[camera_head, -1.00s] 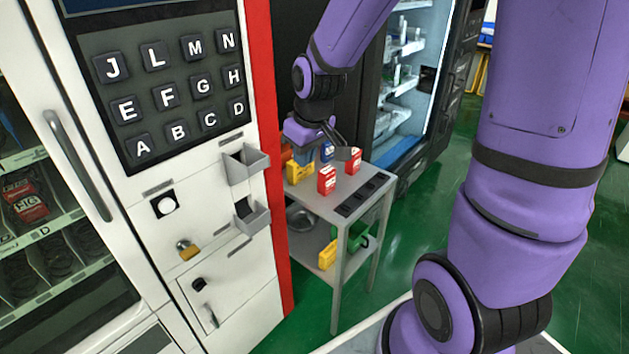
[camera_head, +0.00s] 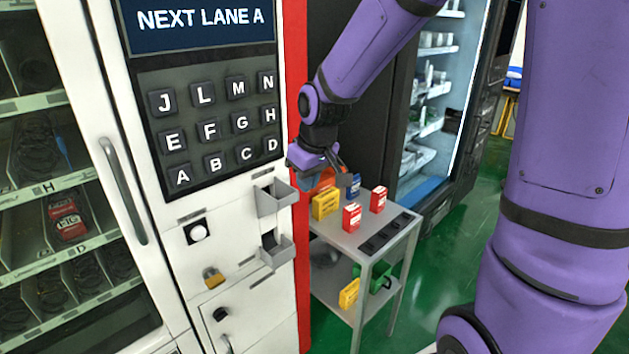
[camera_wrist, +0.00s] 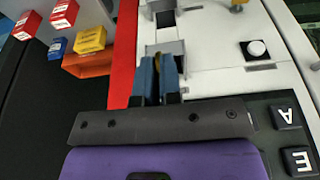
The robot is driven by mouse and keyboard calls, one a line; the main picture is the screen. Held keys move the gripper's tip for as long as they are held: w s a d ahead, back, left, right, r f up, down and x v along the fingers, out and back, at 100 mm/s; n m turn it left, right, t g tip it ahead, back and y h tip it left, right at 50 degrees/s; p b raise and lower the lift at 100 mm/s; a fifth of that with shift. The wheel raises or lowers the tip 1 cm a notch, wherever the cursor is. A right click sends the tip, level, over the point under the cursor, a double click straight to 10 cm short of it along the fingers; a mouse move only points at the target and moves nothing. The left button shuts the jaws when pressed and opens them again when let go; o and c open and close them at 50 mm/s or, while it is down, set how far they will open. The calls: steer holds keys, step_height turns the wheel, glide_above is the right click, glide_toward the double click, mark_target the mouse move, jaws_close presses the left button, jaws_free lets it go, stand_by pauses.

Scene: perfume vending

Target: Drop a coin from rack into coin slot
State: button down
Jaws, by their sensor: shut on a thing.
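My gripper (camera_wrist: 158,78) has its two blue fingers shut on a thin yellowish coin (camera_wrist: 156,64), of which only an edge shows between them. In the wrist view the fingertips are over or beside the upper grey tray (camera_wrist: 165,47) on the machine front. In the head view my gripper (camera_head: 308,183) is just right of that upper tray (camera_head: 271,200), near the red edge; the coin is not visible there. The lower tray (camera_head: 277,252) hangs below it. I cannot tell which opening is the coin slot, or which holder is the rack.
A grey shelf cart (camera_head: 345,236) with red, yellow and blue boxes stands close at the right. Green floor is open further right.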

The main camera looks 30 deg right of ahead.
steer(key=shift+w+a+f, duration=0.35)
steer(key=shift+w+f, duration=0.05)
steer(key=shift+w, duration=0.7)
steer(key=shift+w+a+f, duration=0.35)
steer(key=shift+w+f, duration=0.05)
steer(key=shift+w, duration=0.65)
steer(key=shift+w+a+f, duration=0.35)
steer(key=shift+w+f, duration=0.05)
steer(key=shift+w, duration=0.7)
steer(key=shift+w+a+f, duration=0.2)
steer(key=shift+w+f, duration=0.4)
steer(key=shift+w+a+f, duration=0.15)
steer(key=shift+w+f, duration=0.4)
steer(key=shift+f, duration=0.05)
steer(key=c, duration=1.2)
jaws_free()
steer(key=v, duration=1)
steer(key=shift+s+r, duration=0.15)
steer(key=shift+r, duration=0.2)
